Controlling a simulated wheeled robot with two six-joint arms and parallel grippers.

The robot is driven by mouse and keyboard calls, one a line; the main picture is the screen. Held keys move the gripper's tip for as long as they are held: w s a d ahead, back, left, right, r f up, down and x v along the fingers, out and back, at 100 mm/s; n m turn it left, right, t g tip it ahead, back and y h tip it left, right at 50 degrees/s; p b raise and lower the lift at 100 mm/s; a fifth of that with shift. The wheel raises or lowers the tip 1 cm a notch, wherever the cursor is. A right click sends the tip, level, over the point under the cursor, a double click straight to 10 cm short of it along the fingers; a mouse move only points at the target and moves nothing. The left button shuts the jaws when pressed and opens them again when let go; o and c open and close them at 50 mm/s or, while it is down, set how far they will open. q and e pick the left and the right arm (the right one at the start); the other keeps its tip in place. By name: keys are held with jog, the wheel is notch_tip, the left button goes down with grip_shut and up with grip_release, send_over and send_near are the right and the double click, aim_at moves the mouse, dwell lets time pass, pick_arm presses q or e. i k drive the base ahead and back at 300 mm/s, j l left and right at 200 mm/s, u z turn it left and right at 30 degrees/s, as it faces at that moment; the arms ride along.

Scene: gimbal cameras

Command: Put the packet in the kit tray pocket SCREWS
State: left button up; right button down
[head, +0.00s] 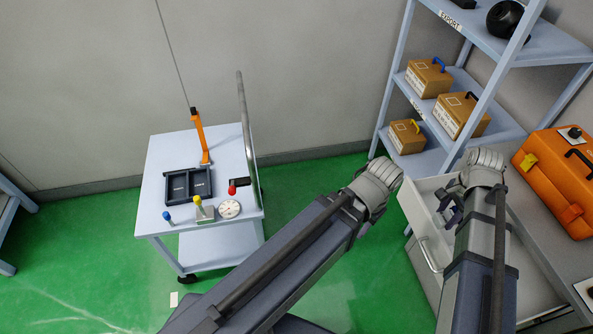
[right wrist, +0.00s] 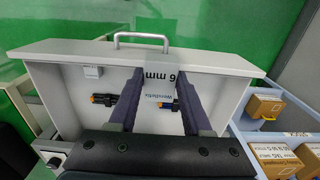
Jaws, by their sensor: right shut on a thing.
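My right gripper (head: 449,203) is over the open drawer; in the right wrist view its two dark fingers (right wrist: 158,85) stand apart, shut on a pale packet (right wrist: 163,84). The packet shows the print "6 mm" upside down and smaller blue lettering. The dark kit tray (head: 188,184) lies on the trolley at the left of the head view. It has pockets with small white labels, too small to read.
The open drawer (right wrist: 230,65) holds small black and orange items (right wrist: 103,99). The trolley (head: 163,222) carries a dial (head: 229,209), coloured knobs and an orange upright tool (head: 202,137). A shelf rack with boxes (head: 462,114) stands behind the drawer. An orange case (head: 556,184) is at right.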

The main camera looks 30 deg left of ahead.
aim_at(179, 188)
jog(key=k+u, duration=0.35)
jog(key=i+u, duration=0.1)
jog(key=u, duration=1.6)
jog(key=i+l+u, duration=0.1)
jog(key=i+u, duration=0.25)
jog(key=i+l, duration=0.15)
jog(key=i, duration=0.25)
jog(key=i+l, duration=0.1)
jog(key=i, duration=0.25)
